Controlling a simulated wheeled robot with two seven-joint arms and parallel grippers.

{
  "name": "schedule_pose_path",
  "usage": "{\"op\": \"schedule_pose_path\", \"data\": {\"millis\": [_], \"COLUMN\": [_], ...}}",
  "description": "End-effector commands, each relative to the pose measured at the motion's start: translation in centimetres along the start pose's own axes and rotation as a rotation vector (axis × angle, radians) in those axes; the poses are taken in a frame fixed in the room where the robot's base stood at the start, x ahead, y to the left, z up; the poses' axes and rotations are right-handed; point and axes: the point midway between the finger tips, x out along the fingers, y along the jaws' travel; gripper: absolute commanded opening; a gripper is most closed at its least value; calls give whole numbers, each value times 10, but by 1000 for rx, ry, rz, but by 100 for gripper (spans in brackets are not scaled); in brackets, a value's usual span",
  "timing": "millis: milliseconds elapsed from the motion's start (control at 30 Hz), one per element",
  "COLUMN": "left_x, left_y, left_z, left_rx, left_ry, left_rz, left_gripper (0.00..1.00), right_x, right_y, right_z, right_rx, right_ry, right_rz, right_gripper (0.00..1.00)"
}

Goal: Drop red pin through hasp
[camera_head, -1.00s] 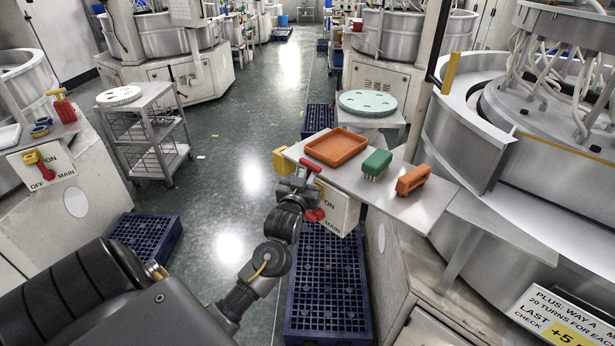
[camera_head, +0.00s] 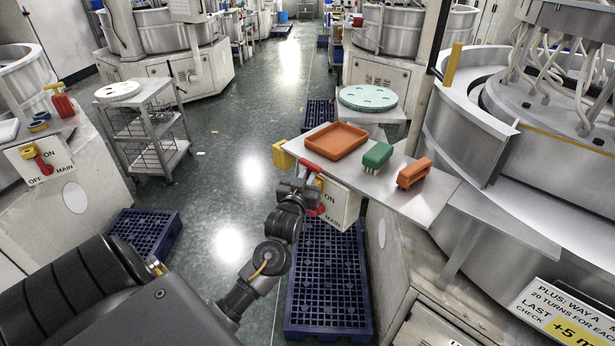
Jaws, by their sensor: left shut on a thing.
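My left gripper (camera_head: 301,186) is shut on the red pin (camera_head: 310,167), whose red bar shows just above the jaws. The gripper is at the left front corner of the grey shelf, in front of the white switch plate (camera_head: 337,206) marked ON and MAIN. The red switch handle (camera_head: 317,210) shows just below and right of the jaws. A small yellow part, probably the hasp (camera_head: 319,184), shows right beside the jaws. The pin's lower end is hidden, so I cannot tell whether it is in the hasp. My right gripper is out of view.
The grey shelf (camera_head: 432,202) holds an orange tray (camera_head: 335,141), a green brush (camera_head: 377,156) and an orange brush (camera_head: 413,173). A blue pallet (camera_head: 328,290) lies below. A second switch plate (camera_head: 41,160) and a trolley (camera_head: 145,130) stand left. A large machine fills the right.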

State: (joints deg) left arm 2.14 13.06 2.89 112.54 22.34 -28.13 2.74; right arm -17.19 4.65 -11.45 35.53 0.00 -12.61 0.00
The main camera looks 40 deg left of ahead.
Motion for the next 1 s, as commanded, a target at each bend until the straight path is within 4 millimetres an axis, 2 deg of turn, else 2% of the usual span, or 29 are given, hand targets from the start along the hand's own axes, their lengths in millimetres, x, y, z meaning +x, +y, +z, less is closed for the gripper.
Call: {"op": "schedule_pose_path", "data": {"millis": [700,733,800,900,1000], "left_x": [0,0,0,0,0], "left_y": [0,0,0,0,0], "left_z": [18,17,17,17,17], "left_rx": [0,0,0,0,0], "left_ry": [1,1,1,0,0], "left_rz": [0,0,0,0,0], "left_gripper": [0,18,27,39,39], "right_x": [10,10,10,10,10], "right_y": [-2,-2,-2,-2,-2], "right_z": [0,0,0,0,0], "right_rx": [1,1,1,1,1], "right_ry": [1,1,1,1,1], "right_rz": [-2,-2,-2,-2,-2], "right_gripper": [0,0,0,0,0]}}
